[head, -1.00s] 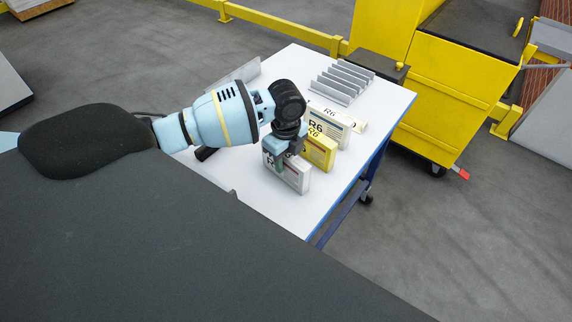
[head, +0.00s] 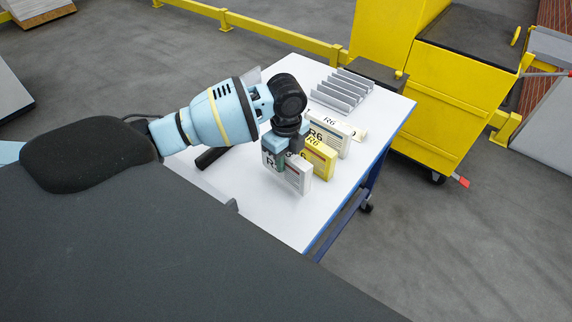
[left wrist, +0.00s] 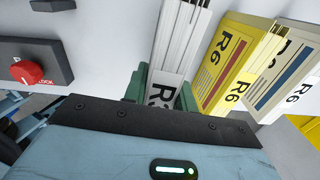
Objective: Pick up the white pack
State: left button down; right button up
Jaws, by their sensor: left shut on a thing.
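In the left wrist view the white pack (left wrist: 181,45) runs up from between the green fingers (left wrist: 160,88). The pack looks slightly raised from the table; its underside is hidden. My right gripper is not in view.
A yellow R6 pack (head: 322,160) stands close beside the white one, with a cream R6 pack (head: 330,135) behind it. A grey slotted rack (head: 342,92) is farther back on the table (head: 275,215).

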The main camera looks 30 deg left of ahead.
pick_arm(q)
jog(key=s+d, duration=0.3)
jog(key=s, duration=0.4)
jog(key=s+d+r+p, duration=0.1)
jog(key=s+d, duration=0.3)
jog(key=s, duration=0.3)
jog(key=shift+r, duration=0.1)
jog(key=w+d+r+n, duration=0.1)
jog(key=d+r+n, duration=0.3)
jog(key=d+n, duration=0.3)
jog(key=w+d+r+n, duration=0.2)
jog(key=d+r+n, duration=0.2)
jog(key=d+n, duration=0.4)
jog(key=n, duration=0.5)
jog(key=shift+w+d+r, duration=0.2)
jog(key=shift+w+r, duration=0.1)
jog(key=shift+r, duration=0.1)
